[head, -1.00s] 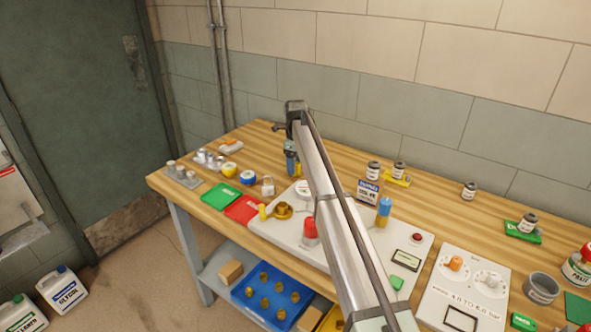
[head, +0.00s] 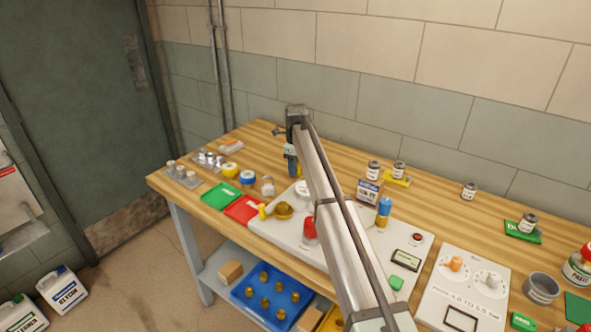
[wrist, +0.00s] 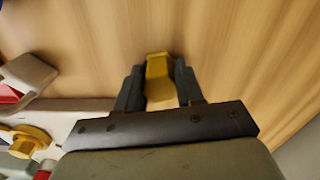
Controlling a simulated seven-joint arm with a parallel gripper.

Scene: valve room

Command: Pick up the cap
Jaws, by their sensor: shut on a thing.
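My gripper (wrist: 158,76) is shut on a yellow cap-like piece (wrist: 159,88) in the wrist view. The piece sits between the two dark fingers, with bare wood behind it. In the head view my gripper (head: 291,167) hangs over the back of the bench, beside my arm. The held piece is too small to make out clearly there. A brass round fitting (head: 284,209) stands on the pale panel, and it also shows at the left of the wrist view (wrist: 28,142).
A padlock (head: 267,187), a red tray (head: 243,208) and a green tray (head: 221,196) lie left of the panel. Jars stand toward the back right.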

